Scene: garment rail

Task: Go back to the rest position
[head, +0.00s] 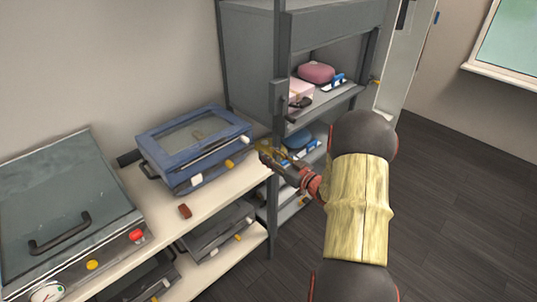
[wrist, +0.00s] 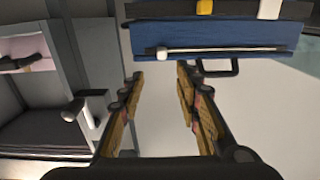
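My gripper (head: 268,158) is at the end of my arm, between the right end of the white bench and the grey cabinet. In the wrist view my gripper (wrist: 160,78) has its two brown-padded fingers spread apart, with nothing between them. A blue case with a glass lid (head: 195,143) stands on the bench just left of my gripper. The blue case's side (wrist: 220,40) also shows beyond the fingertips in the wrist view. No contact between gripper and case can be made out.
A grey cabinet (head: 253,60) with shelves holds a pink item (head: 316,72) and blue items. A large grey machine (head: 62,205) stands on the bench (head: 215,200) at left, near a small brown block (head: 185,211). Dark floor (head: 460,200) at right is clear.

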